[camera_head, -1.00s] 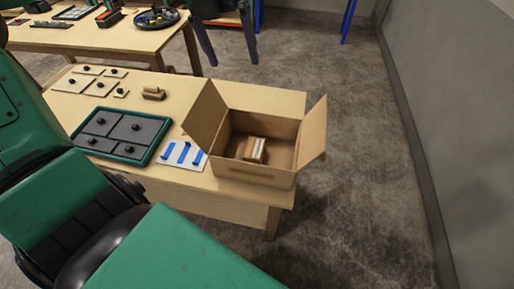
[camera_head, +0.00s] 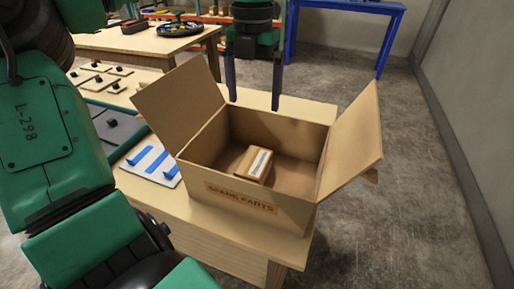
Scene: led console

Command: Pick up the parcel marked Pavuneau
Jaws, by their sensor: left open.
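A small brown parcel (camera_head: 247,164) with a pale label lies inside an open cardboard box. The writing on its label is too small to read. The box (camera_head: 222,202) is marked SPARE PARTS and stands on the near wooden table with its side flaps spread. My left gripper (camera_head: 254,104) is open and empty, with its two dark fingers pointing down at the far side of the box. It appears above and beyond the parcel, apart from it. My right gripper is not in view.
The wooden table (camera_head: 208,238) holds a white sheet with blue strips (camera_head: 137,159) left of the box. Pale tiles with black knobs lie farther left. The box's flaps stick out left and right. A blue table (camera_head: 350,7) stands behind. Floor at right is clear.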

